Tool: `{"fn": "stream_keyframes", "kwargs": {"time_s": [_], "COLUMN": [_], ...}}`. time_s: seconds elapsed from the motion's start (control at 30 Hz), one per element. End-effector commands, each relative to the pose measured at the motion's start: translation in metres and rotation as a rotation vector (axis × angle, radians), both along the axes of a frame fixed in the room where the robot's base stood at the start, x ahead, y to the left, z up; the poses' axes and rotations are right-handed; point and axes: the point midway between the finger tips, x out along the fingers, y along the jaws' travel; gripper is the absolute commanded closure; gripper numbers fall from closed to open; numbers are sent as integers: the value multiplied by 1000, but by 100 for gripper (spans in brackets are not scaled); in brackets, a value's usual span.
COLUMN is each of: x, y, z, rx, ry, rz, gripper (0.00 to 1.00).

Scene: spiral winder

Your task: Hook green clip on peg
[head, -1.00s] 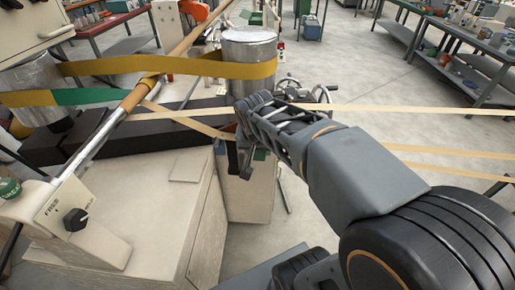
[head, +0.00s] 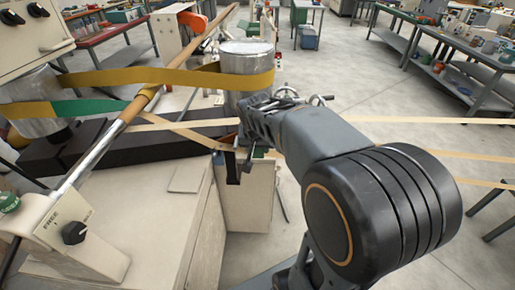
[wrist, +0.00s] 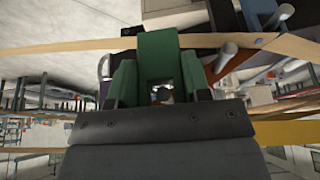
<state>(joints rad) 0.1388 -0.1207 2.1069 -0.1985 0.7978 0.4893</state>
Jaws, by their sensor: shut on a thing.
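The green clip (wrist: 158,55) shows in the wrist view at top centre, directly in front of my gripper (wrist: 158,88), which is shut on it. Green blocks flank it on both sides, and I cannot tell whether they are clip or finger. In the head view my gripper (head: 250,125) is at the winder, beside the metal drum and over the tan strap. The clip is largely hidden there. A grey round peg (wrist: 225,57) stands right of the clip in the wrist view, apart from it. A second grey peg-like rod (wrist: 283,15) is farther right. I cannot tell which peg is meant.
Tan straps (head: 400,121) cross beside my arm. A yellow belt (head: 170,75) wraps the metal drum (head: 248,52). A wooden-and-metal bar (head: 110,130) runs diagonally at left, above a pale cabinet (head: 150,220).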

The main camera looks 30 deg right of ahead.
Motion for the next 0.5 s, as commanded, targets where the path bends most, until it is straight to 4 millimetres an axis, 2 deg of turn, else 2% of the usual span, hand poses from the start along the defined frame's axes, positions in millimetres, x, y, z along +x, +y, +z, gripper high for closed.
{"fn": "stream_keyframes", "kwargs": {"time_s": [0.5], "x": [28], "y": [-16], "z": [-1], "rx": [1], "ry": [1], "rz": [-1], "gripper": [79]}}
